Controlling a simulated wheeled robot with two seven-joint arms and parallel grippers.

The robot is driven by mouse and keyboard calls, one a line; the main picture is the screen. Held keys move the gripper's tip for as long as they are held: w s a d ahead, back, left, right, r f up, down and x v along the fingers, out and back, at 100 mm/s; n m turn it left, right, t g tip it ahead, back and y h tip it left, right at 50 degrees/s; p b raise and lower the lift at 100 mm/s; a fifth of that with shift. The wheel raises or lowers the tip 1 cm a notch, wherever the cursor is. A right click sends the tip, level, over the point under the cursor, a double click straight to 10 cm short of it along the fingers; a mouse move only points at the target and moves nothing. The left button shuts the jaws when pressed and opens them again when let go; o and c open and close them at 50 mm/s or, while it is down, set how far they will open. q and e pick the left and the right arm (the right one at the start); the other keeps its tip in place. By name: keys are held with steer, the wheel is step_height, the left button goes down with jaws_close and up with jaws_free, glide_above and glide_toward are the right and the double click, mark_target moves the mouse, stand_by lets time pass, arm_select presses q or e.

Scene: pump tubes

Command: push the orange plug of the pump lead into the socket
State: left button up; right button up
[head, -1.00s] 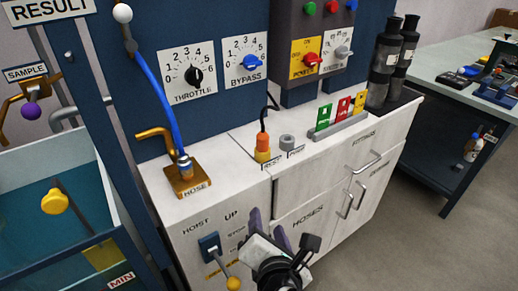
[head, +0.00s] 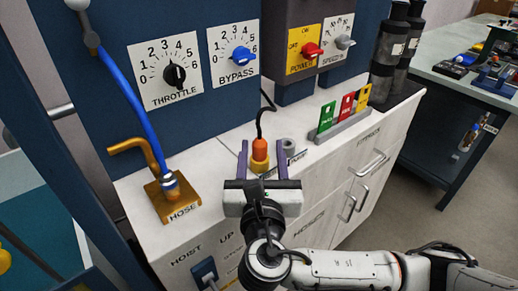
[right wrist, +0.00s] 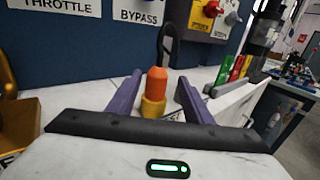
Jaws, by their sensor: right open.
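The orange plug (head: 260,149) stands upright in a yellow holder (head: 259,165) on the white cabinet top. A black lead rises from its top to the dark panel. The grey socket (head: 289,145) is just to the right, beside a label reading PUMP (head: 297,156). My right gripper (head: 262,146) is open, its two purple fingers reaching toward the plug, one on each side. In the right wrist view the plug (right wrist: 156,83) shows between the fingers with gaps on both sides. The socket is not clearly seen there. My left gripper is not in view.
A brass hose fitting (head: 172,200) with a blue hose stands at left on the cabinet. A rack with green, red and yellow tags (head: 342,126) stands to the right. The dark panel with dials (head: 175,75) rises behind. Cabinet top between hose fitting and plug is clear.

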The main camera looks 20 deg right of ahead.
mark_target(259, 139)
steer(key=x, duration=0.5)
steer(key=shift+w+a+f+b, duration=0.2)
steer(key=shift+w+f+b, duration=0.05)
steer(key=shift+f+b, duration=0.1)
steer(key=c, duration=1.1)
steer(key=shift+r, duration=0.1)
